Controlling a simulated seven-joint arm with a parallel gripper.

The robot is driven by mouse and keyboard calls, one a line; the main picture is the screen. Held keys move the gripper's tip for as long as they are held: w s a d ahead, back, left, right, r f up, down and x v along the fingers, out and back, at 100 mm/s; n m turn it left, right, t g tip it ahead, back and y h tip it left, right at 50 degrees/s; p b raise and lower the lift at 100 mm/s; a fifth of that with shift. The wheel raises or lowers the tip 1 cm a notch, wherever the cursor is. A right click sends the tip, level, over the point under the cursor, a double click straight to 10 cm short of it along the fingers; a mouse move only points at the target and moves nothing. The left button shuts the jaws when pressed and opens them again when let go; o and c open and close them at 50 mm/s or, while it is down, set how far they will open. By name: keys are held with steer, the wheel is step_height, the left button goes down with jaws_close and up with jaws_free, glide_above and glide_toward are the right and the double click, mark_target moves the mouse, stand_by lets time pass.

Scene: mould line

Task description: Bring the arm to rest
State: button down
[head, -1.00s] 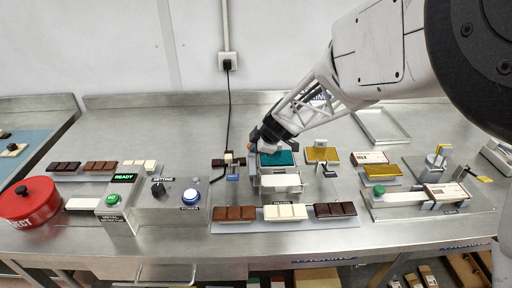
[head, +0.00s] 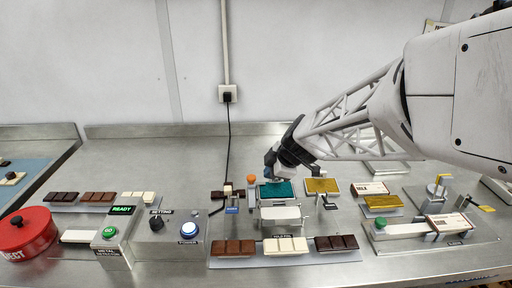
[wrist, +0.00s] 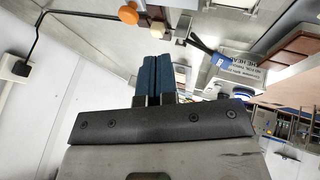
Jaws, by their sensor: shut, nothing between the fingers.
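My arm reaches in from the right in the head view. My gripper (head: 270,170) is over the far edge of the teal mould (head: 277,190), apparently above it; the exact gap cannot be told. In the wrist view its two blue fingers (wrist: 161,76) are together with nothing between them. The teal mould lies on a small metal stand in the middle of the bench. A yellow mould (head: 322,186) lies to its right.
The metal bench (head: 180,262) has a detector with a green button (head: 109,232) and a red pot (head: 27,232) at left. A tray of bars (head: 285,246) lies in front. A station with wrapped bars (head: 448,222) stands at right. The wall (head: 300,60) is behind.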

steer(key=shift+s+d+r, duration=0.25)
steer(key=shift+r, duration=0.25)
steer(key=shift+s, duration=0.1)
steer(key=s+d+r+m+h, duration=0.1)
steer(key=s+d+r+m, duration=0.1)
steer(key=s+m, duration=0.4)
steer(key=s+d+r+m+g+h, duration=0.1)
steer(key=s+d+m, duration=0.4)
steer(key=s, duration=0.8)
steer(key=s+d+r+m+g+h, duration=0.1)
steer(key=s+d+r+m+h, duration=0.2)
steer(key=s+m, duration=0.5)
steer(key=s, duration=0.2)
steer(key=shift+s+d+r, duration=0.35)
steer(key=shift+d, duration=0.05)
steer(key=c, duration=1.8)
jaws_free()
